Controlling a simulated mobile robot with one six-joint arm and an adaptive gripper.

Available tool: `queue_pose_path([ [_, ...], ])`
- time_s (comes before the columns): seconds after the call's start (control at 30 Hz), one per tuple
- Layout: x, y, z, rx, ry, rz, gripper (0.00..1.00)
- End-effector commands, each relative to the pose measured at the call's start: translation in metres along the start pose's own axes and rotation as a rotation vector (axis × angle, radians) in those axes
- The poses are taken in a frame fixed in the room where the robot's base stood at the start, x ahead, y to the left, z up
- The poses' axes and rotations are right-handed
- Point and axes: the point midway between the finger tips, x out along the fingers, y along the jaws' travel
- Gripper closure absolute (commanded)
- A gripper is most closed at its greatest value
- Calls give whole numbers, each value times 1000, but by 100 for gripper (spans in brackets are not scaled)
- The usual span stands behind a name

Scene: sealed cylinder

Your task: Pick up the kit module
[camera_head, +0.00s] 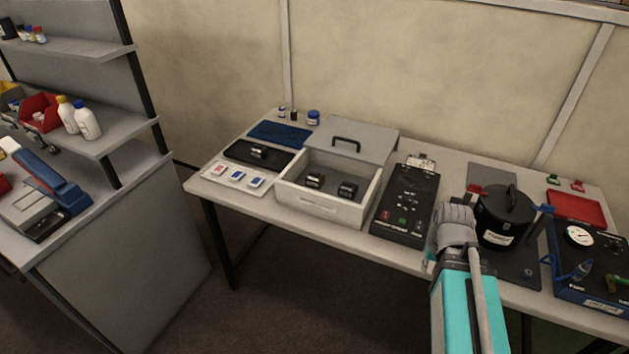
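Several small black modules with light labels are in view, and I cannot tell which is the kit module. Two of them, a left module (315,180) and a right module (347,190), sit inside an open white box (318,205). Another black module (258,152) lies on a black mat (236,151) behind and left of the box. My gripper (456,222) is at the end of my teal arm, over the table to the right of the box and apart from the modules. Its fingers are not clearly visible.
The box's grey lid (372,139) lies behind it. A black device (405,202) stands between box and arm. A black pot (504,216) stands just right of my arm, with a blue gauge unit (592,268) beyond. A shelved bench (120,225) is at left.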

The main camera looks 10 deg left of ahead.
Motion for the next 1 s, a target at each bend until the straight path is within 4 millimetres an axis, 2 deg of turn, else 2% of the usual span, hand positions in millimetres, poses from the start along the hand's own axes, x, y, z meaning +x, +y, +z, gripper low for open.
queue_pose_path([
  [0.03,1,-5,-9,-20,11,-13,57],
  [0.13,2,-21,-32,-90,52,-58,39],
  [0.2,2,-39,-55,-160,97,-104,28],
  [0.27,1,-58,-79,-233,147,-149,28],
  [0.37,-3,-97,-123,-367,252,-234,28],
  [0.5,-16,-160,-186,-552,434,-347,28],
  [0.7,-42,-247,-263,-749,708,-457,28],
  [0.83,-59,-288,-296,-818,850,-490,28],
  [1.0,-71,-314,-316,-857,950,-502,28],
])
